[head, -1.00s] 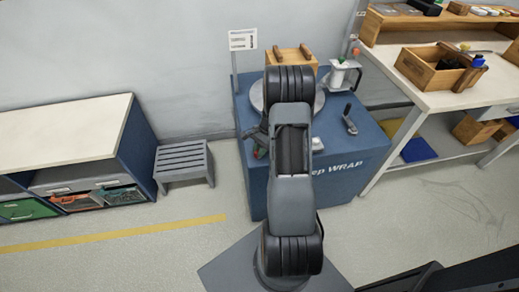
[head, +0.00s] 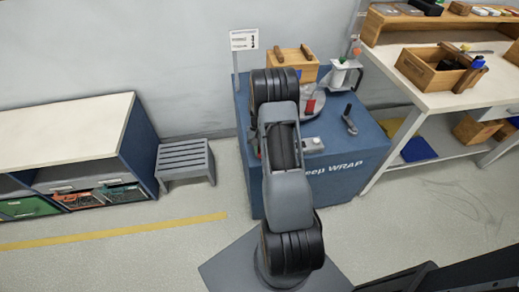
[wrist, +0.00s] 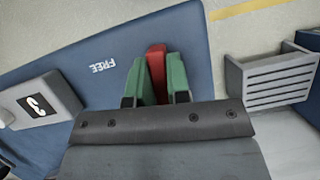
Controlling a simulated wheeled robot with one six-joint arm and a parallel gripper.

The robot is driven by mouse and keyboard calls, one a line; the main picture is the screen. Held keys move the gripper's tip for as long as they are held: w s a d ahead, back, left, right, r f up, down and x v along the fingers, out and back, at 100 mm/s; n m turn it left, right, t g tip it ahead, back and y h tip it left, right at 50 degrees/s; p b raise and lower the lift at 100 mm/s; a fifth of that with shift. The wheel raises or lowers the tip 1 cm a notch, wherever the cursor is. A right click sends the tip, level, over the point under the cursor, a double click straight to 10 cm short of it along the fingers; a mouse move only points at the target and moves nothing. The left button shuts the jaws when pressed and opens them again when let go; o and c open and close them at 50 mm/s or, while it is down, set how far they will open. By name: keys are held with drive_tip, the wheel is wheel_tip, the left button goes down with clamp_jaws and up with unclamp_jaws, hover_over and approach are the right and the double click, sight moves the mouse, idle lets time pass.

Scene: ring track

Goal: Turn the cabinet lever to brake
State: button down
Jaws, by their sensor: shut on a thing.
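The blue cabinet (head: 352,190) stands against the wall behind my arm, with lettering ending in "WRAP" on its front. In the wrist view its blue surface (wrist: 178,32) carries the white word FREE (wrist: 103,66), left of my gripper. My gripper (wrist: 160,75) has green fingertips closed on both sides of a red lever (wrist: 157,66). The lever's lower part is hidden by the gripper. BRAKE lettering does not show. In the head view my arm covers the gripper and most of the lever's side of the cabinet.
A grey slatted stool (head: 186,162) is at the left, a workbench (head: 440,88) at the right.

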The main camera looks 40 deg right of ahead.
drive_tip(key=shift+w+r+n+h, duration=0.15)
drive_tip(key=shift+n+h, duration=0.15)
drive_tip(key=shift+n, duration=0.3)
drive_tip(key=c, duration=1.1)
unclamp_jaws()
drive_tip(key=p+v, duration=0.1)
drive_tip(key=v, duration=1.2)
drive_tip(key=shift+w+r, duration=0.25)
